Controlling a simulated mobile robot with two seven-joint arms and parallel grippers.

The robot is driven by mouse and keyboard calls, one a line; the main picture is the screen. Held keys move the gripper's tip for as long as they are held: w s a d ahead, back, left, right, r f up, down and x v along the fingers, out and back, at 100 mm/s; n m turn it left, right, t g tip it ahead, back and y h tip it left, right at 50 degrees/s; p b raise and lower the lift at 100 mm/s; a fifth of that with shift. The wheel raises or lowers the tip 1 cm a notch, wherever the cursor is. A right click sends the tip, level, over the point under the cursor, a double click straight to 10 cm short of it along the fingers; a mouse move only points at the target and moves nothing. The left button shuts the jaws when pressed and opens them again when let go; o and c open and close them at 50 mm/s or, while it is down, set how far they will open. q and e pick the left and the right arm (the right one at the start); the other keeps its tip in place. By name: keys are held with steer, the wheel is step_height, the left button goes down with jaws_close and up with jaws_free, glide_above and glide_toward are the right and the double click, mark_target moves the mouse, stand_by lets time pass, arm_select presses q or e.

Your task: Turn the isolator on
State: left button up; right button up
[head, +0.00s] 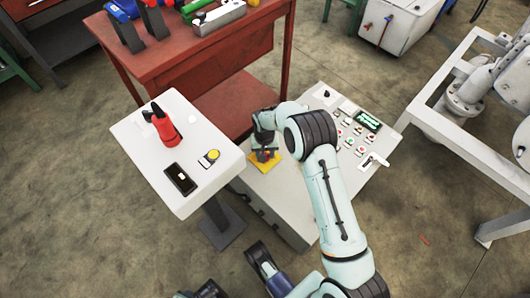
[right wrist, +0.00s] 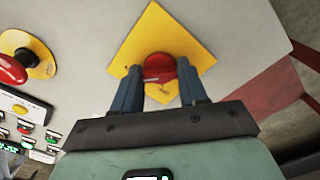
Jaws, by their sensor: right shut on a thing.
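The isolator is a red knob (right wrist: 159,67) on a yellow diamond plate (right wrist: 150,32), fixed to the light grey control panel (right wrist: 95,15). In the head view the yellow plate (head: 262,165) shows at the panel's left part, with the knob mostly hidden by my right gripper (head: 265,153). In the right wrist view my right gripper (right wrist: 160,85) has its two blue fingers on either side of the knob and is shut on it. My left gripper (head: 232,270) shows in part at the bottom edge of the head view, its fingers apart and nothing seen between them.
Several small buttons and a green display (head: 368,121) are on the panel's right part. A white side table (head: 150,170) stands left, bearing a red object (head: 163,123). A red workbench (head: 190,50) stands behind.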

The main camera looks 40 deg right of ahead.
arm_select(q)
steer(key=shift+w+r, duration=0.15)
arm_select(e)
steer(key=shift+m, duration=0.6)
steer(key=o, duration=1.1)
steer(key=shift+c, duration=0.2)
steer(key=shift+r, duration=0.1)
step_height(320, 180, up, 6)
steer(key=shift+f+p, duration=0.2)
steer(key=shift+p, duration=0.65)
arm_select(q)
steer(key=shift+h, duration=0.3)
steer(key=shift+s+d+r+p, duration=0.3)
steer(key=shift+d+r, duration=0.1)
steer(key=shift+r, duration=0.35)
steer(key=shift+s+d+r+p, duration=0.25)
steer(key=shift+d+r, duration=0.1)
steer(key=shift+r, duration=0.35)
steer(key=shift+s+d+r+p, duration=0.3)
steer(key=shift+d+r, duration=0.1)
steer(key=shift+r, duration=0.35)
arm_select(e)
step_height(320, 180, up, 8)
steer(key=shift+f, duration=0.15)
